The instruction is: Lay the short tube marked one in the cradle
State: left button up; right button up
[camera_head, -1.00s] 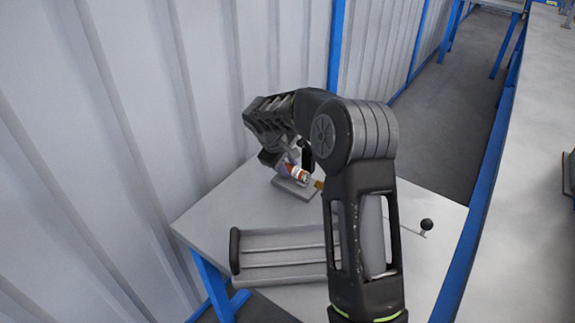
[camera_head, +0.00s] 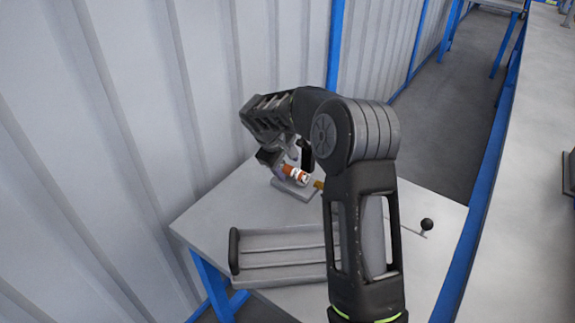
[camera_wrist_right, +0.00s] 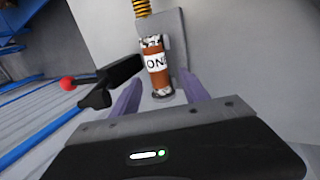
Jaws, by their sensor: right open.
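The short tube (camera_head: 295,174) is orange-brown with a white band. In the right wrist view the tube (camera_wrist_right: 157,72) shows the letters "ONE" and dark-and-white ends. It lies on a small grey base (camera_head: 296,190), which looks like the cradle; its exact seating is hard to tell. My right gripper (camera_head: 283,160) is open just above and behind the tube in the head view. In the wrist view its two purple fingers (camera_wrist_right: 161,92) stand apart on either side of the tube's near end. My left gripper is out of view.
A grey ridged tray (camera_head: 280,240) with a dark end handle lies nearer on the table (camera_head: 205,212). A yellow coil (camera_wrist_right: 141,8) is beyond the tube; a black arm (camera_wrist_right: 112,80) and red ball (camera_wrist_right: 67,84) are left.

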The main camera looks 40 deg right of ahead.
jog(key=v, duration=0.7)
jog(key=shift+d+r, duration=0.15)
jog(key=shift+r, duration=0.1)
dwell(0.6)
